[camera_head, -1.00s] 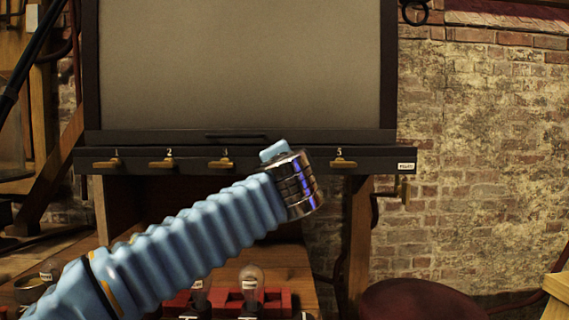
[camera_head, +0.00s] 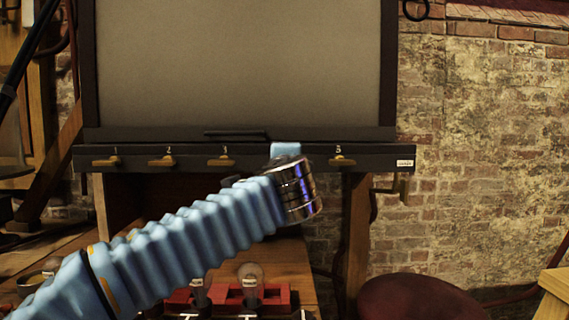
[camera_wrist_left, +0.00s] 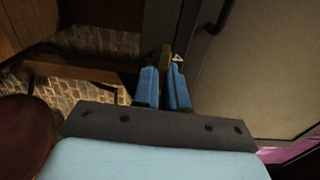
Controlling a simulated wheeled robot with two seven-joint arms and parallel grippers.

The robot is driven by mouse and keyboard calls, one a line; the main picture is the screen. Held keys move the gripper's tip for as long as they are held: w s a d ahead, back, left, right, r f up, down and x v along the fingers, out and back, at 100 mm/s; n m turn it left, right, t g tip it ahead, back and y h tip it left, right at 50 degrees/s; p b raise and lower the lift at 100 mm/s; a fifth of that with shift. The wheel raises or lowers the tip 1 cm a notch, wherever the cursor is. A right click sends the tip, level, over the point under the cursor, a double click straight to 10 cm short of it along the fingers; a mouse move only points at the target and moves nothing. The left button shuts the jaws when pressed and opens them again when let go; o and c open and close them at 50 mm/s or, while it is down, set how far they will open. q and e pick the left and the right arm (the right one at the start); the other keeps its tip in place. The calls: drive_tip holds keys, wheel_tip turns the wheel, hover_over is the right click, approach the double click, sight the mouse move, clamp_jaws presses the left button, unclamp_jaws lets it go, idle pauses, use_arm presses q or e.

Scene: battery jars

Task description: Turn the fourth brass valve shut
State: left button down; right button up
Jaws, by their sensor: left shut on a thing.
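A black rail (camera_head: 130,158) under the large grey panel carries brass valves. Valve 1 (camera_head: 106,161), valve 2 (camera_head: 162,161), valve 3 (camera_head: 221,160) and valve 5 (camera_head: 342,161) show, all with handles lying about level along the rail. The fourth valve's place is hidden behind my left gripper (camera_head: 285,149) in the head view. In the left wrist view my left gripper (camera_wrist_left: 164,78) is shut, its blue fingers either side of a small brass piece (camera_wrist_left: 165,52), the fourth valve's handle; most of it is hidden. My right gripper is not in view.
The grey panel (camera_head: 240,65) rises above the rail. Below, a wooden bench (camera_head: 285,265) holds a red rack (camera_head: 278,296) with bulb-topped jars (camera_head: 250,280). A dark red round seat (camera_head: 420,298) stands at the lower right, before a brick wall (camera_head: 480,170).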

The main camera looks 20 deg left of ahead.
use_arm(q)
drive_tip(key=shift+f, duration=0.1)
drive_tip(key=c, duration=1.2)
unclamp_jaws()
drive_tip(key=shift+s, duration=0.1)
drive_tip(key=b+v, duration=0.2)
drive_tip(key=v, duration=1.1)
drive_tip(key=shift+s+d+b, duration=0.15)
drive_tip(key=shift+s+b, duration=0.15)
